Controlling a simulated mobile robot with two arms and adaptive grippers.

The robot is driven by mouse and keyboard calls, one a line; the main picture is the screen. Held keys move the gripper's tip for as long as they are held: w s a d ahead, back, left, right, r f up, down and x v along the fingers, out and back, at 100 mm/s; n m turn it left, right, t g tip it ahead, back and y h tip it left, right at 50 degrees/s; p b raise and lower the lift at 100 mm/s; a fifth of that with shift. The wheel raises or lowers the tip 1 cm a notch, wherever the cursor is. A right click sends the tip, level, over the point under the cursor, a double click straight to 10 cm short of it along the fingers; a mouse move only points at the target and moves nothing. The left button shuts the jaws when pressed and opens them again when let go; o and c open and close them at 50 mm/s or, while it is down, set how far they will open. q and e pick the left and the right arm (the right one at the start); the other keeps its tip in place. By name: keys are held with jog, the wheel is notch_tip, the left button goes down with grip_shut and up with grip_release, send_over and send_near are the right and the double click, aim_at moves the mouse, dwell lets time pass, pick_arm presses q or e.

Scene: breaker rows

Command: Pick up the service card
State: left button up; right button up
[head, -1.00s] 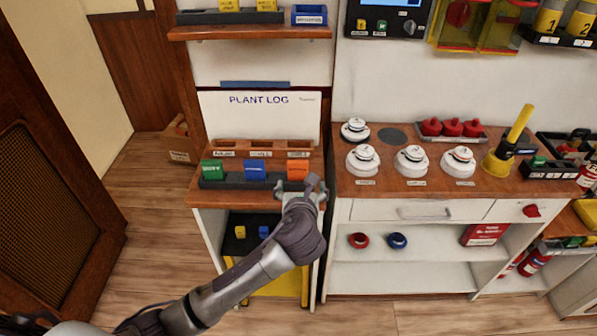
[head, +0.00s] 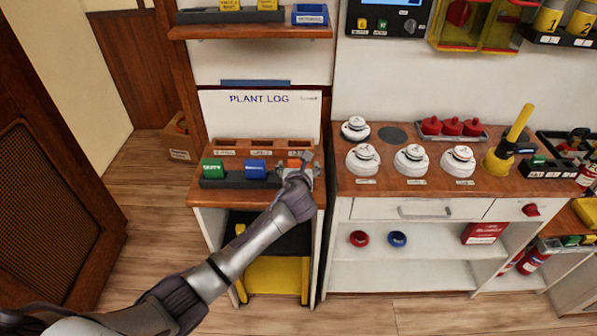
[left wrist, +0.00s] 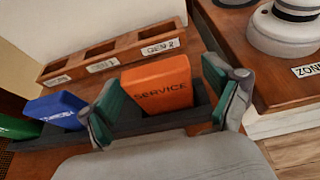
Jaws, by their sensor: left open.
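The orange service card (left wrist: 158,88) stands upright in the right end of a dark rack (left wrist: 130,124), its word SERVICE facing the left wrist camera. In the head view the service card (head: 294,163) shows only in part, behind my left gripper (head: 300,166). My left gripper is open, with its green-padded fingertips (left wrist: 163,105) on either side of the card in the left wrist view. The card's lower edge is hidden in the rack. My right gripper is not in view.
A blue card (head: 255,168) and a green card (head: 213,169) stand in the same rack to the left. A wooden slotted holder (left wrist: 110,58) lies behind. White detectors (head: 363,159) stand on the bench at right. The PLANT LOG board (head: 259,116) rises behind.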

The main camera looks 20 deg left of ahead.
pick_arm(q)
jog(key=c, duration=1.2)
jog(key=shift+c, duration=0.3)
jog(key=shift+r, duration=0.15)
